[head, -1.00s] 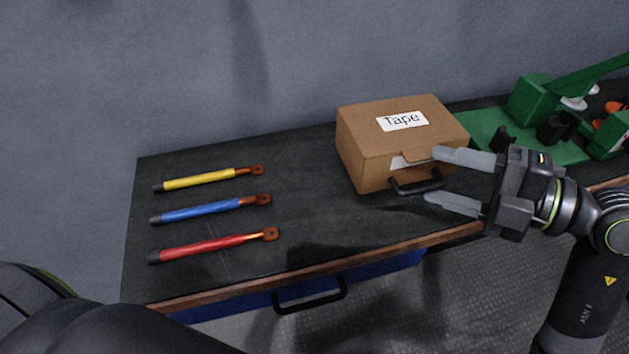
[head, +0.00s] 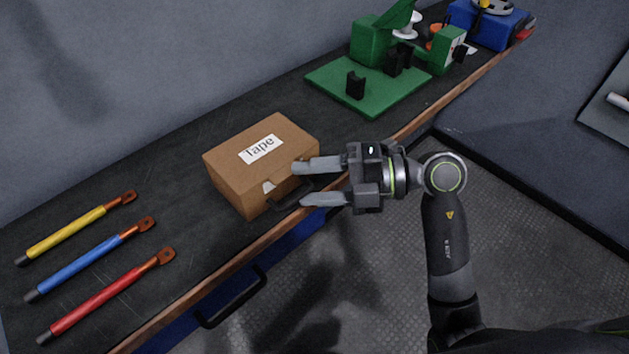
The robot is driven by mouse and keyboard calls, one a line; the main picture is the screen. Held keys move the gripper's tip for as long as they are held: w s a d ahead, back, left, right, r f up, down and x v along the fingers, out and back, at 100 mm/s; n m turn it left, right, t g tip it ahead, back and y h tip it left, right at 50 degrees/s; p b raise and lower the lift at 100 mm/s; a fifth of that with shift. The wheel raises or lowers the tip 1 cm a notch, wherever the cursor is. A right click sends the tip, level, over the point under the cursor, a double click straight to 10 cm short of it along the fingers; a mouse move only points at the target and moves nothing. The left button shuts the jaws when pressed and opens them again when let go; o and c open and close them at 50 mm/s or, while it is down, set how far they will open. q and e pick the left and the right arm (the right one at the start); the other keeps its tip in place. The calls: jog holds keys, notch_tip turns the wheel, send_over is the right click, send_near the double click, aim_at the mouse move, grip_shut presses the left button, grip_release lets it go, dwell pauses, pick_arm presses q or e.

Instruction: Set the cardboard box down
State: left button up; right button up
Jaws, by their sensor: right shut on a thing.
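A brown cardboard box (head: 235,180) with a white "Tape" label on top is at the dark bench top (head: 180,195), near the front edge. It looks upright and level. I cannot tell whether its underside touches the bench. A black handle (head: 291,197) is on its front side. My right gripper (head: 304,183) comes in from the right and is shut on the box at the handle, with one finger above the other in the picture. The fingers partly hide the handle and the box's front. My left gripper is not in view.
Yellow (head: 67,233), blue (head: 85,264) and red (head: 100,303) cables with copper lugs lie left of the box. A green fixture (head: 375,42) on a green plate (head: 380,103) stands behind right. A blue case (head: 492,27) is farther back. Bare bench lies around the box.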

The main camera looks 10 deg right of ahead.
jog(key=o, duration=0.9)
jog(key=v, duration=1.2)
jog(key=shift+w+b, duration=0.1)
jog(key=shift+b, duration=0.3)
